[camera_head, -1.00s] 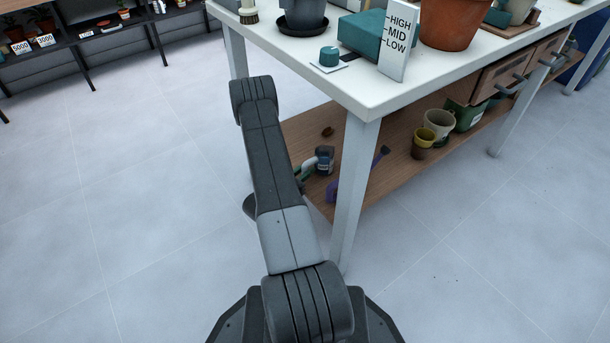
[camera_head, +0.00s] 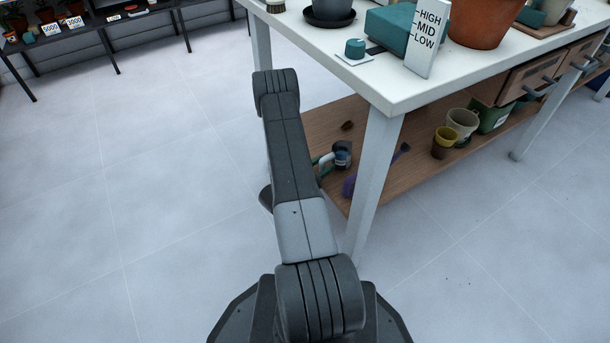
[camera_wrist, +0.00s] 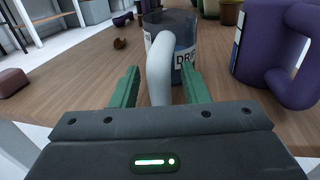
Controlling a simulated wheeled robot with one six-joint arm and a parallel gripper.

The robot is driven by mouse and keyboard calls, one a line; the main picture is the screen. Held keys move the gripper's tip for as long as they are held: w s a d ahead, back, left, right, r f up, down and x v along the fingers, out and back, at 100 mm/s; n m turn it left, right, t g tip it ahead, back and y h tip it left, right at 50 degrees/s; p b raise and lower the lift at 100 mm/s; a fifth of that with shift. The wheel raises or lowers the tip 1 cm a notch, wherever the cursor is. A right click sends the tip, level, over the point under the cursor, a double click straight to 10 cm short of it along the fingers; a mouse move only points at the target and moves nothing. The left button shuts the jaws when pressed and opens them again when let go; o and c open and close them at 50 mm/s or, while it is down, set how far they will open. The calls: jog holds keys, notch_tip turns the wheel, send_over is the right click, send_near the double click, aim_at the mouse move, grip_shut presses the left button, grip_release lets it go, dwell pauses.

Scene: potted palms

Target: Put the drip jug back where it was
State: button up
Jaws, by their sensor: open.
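The drip jug (camera_wrist: 185,42) stands upright on the wooden lower shelf (camera_wrist: 80,75), its label partly readable and its pale curved handle towards me. In the head view the jug (camera_head: 342,154) shows under the table, just right of my arm. My gripper (camera_wrist: 158,88) is open, with one green finger on each side of the handle. The handle lies between the fingers; I cannot tell whether either touches it. In the head view my arm hides most of the gripper.
A purple mug (camera_wrist: 262,45) stands close on the right of the jug. A small brown lump (camera_wrist: 119,43) lies on the shelf to the left. A white table leg (camera_head: 374,180) rises near my arm. The floor at left is clear.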

jog(key=p+v, duration=0.3)
jog(key=v, duration=1)
jog(key=shift+s+a+p, duration=0.2)
jog(key=shift+a+p, duration=0.05)
jog(key=shift+p, duration=0.05)
jog(key=shift+w+d, duration=0.1)
jog(key=b+x, duration=0.4)
jog(key=x, duration=0.8)
jog(key=shift+w+d, duration=0.15)
jog(key=shift+d, duration=0.1)
jog(key=shift+w+d, duration=0.35)
jog(key=shift+w, duration=0.1)
jog(key=shift+s+a+r, duration=0.1)
